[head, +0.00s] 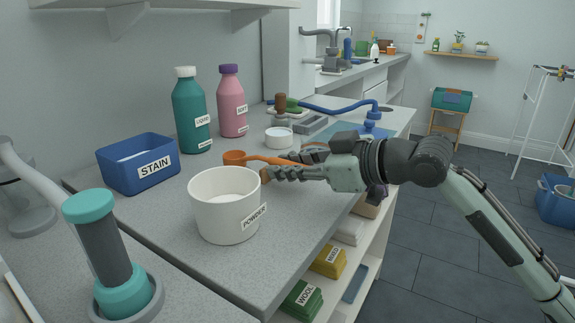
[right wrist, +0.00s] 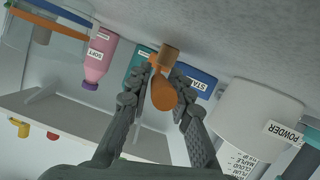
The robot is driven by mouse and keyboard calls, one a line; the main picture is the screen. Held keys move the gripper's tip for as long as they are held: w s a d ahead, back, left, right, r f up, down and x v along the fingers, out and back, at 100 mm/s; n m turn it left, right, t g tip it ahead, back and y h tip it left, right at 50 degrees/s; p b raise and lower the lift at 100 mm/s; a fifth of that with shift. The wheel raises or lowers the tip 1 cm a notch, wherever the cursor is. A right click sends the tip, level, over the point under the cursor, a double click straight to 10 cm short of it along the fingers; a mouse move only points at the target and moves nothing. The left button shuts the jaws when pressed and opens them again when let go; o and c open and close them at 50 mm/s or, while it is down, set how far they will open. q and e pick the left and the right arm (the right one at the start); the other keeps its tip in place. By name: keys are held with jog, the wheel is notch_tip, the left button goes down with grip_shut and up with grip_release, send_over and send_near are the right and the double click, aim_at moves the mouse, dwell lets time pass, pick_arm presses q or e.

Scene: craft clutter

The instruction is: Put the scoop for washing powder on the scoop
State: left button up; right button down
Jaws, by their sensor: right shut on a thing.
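An orange scoop with a small round bowl (head: 234,157) and a long handle reaches from my right gripper (head: 270,173) toward the left, above the worktop beside the powder tub. In the right wrist view the orange scoop (right wrist: 163,95) lies between the fingers of my right gripper (right wrist: 158,84), which is shut on it. A short tan cylinder (right wrist: 169,53) shows at the fingertips; I cannot tell whether it belongs to the scoop. No second scoop is clearly visible. The white POWDER tub (head: 223,205) stands upright just left of and nearer than the fingertips. My left gripper is out of view.
A blue STAIN box (head: 139,164), a green LIQUID bottle (head: 191,112) and a pink SOFT bottle (head: 231,103) stand behind. A white dish (head: 279,137) and a blue bent tool (head: 345,110) lie farther back. A teal-and-grey upright object (head: 101,240) stands at front left.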

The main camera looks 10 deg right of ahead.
jog(key=shift+f, duration=0.1)
jog(key=shift+f, duration=0.1)
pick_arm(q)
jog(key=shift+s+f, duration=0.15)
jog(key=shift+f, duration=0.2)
pick_arm(e)
jog(key=shift+f, duration=0.4)
jog(key=c, duration=1.3)
grip_release()
jog(key=shift+d, duration=0.1)
